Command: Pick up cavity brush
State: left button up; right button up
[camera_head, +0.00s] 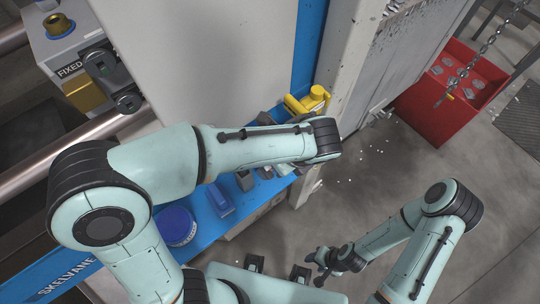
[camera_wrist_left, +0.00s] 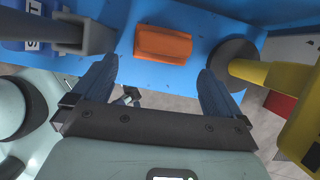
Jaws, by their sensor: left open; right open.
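No object in these frames can be surely named as the cavity brush. In the left wrist view, an orange block (camera_wrist_left: 162,45) lies on the blue shelf (camera_wrist_left: 205,25), ahead of and between the fingertips. My left gripper (camera_wrist_left: 158,70) is open and empty, its two blue fingers apart. In the head view my left arm reaches over the shelf and mostly hides that gripper and the block. My right gripper (camera_head: 323,262) is open and empty, low at the front, away from the shelf.
A yellow item with a dark round end (camera_wrist_left: 236,62) lies right of my left fingers. A grey item (camera_wrist_left: 82,35) is at their left. On the shelf are a blue round tub (camera_head: 177,226), a blue block (camera_head: 220,200) and a yellow bottle (camera_head: 315,98). A red bin (camera_head: 440,110) stands far right.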

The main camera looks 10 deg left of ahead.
pick_arm(q)
jog(key=shift+w+a, duration=0.4)
jog(key=shift+a, duration=0.1)
jog(key=f, duration=0.1)
jog(key=w+a+f, duration=0.1)
jog(key=a+f, duration=0.1)
jog(key=shift+w+a+f, duration=0.15)
jog(key=shift+w+f, duration=0.15)
jog(key=shift+w+a+f, duration=0.1)
jog(key=shift+a+f, duration=0.1)
jog(key=shift+f, duration=0.35)
jog(key=c, duration=1)
